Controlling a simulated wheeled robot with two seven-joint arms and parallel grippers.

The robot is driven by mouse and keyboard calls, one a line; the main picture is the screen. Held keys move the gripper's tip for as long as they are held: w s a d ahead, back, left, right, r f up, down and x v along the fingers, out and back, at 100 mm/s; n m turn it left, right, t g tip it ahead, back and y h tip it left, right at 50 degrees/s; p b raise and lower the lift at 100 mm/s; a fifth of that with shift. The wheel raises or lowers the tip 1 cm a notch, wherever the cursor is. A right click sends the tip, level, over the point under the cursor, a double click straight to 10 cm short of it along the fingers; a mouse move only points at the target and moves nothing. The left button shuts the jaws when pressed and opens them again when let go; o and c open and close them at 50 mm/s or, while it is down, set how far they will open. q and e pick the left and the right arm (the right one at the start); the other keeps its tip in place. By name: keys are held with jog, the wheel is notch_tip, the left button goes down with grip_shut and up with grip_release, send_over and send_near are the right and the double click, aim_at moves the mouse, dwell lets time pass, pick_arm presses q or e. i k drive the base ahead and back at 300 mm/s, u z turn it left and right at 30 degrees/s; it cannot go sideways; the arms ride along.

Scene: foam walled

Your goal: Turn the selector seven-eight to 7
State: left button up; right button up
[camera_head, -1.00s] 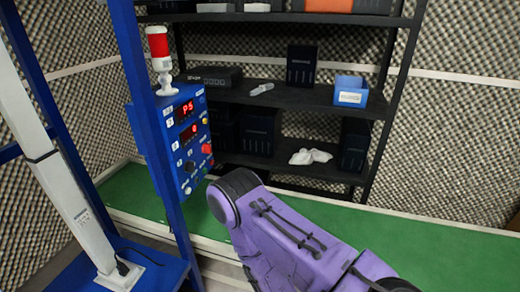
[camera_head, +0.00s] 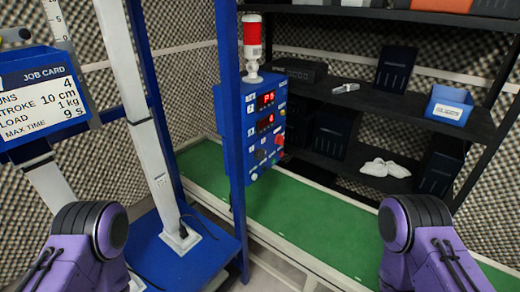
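A blue control panel (camera_head: 262,125) is fixed to a blue post right of centre. It has two red displays; the upper display (camera_head: 266,99) seems to read P5 and the lower display (camera_head: 264,123) seems to read 4. Below them are a red knob (camera_head: 279,140), a dark knob (camera_head: 260,155) and small buttons. The labels are too small to read, so I cannot tell which control is the selector seven-eight or where it points. Only purple links of my arms show at the lower left and lower right, both apart from the panel. Neither gripper is in view.
A red and white signal lamp (camera_head: 252,42) stands on the panel. A blue post (camera_head: 229,120) rises at its left. A job card (camera_head: 42,98) shows 10 cm, 1 kg and 9 s. A black shelf (camera_head: 400,110) with boxes stands behind the green surface (camera_head: 310,220).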

aim_at(259, 155)
jog(key=z, duration=0.45)
jog(key=k, duration=1.15)
jog(key=z, duration=1.25)
jog(key=i, duration=0.9)
jog(key=u, duration=0.55)
jog(key=i, duration=0.75)
jog(key=u, duration=0.6)
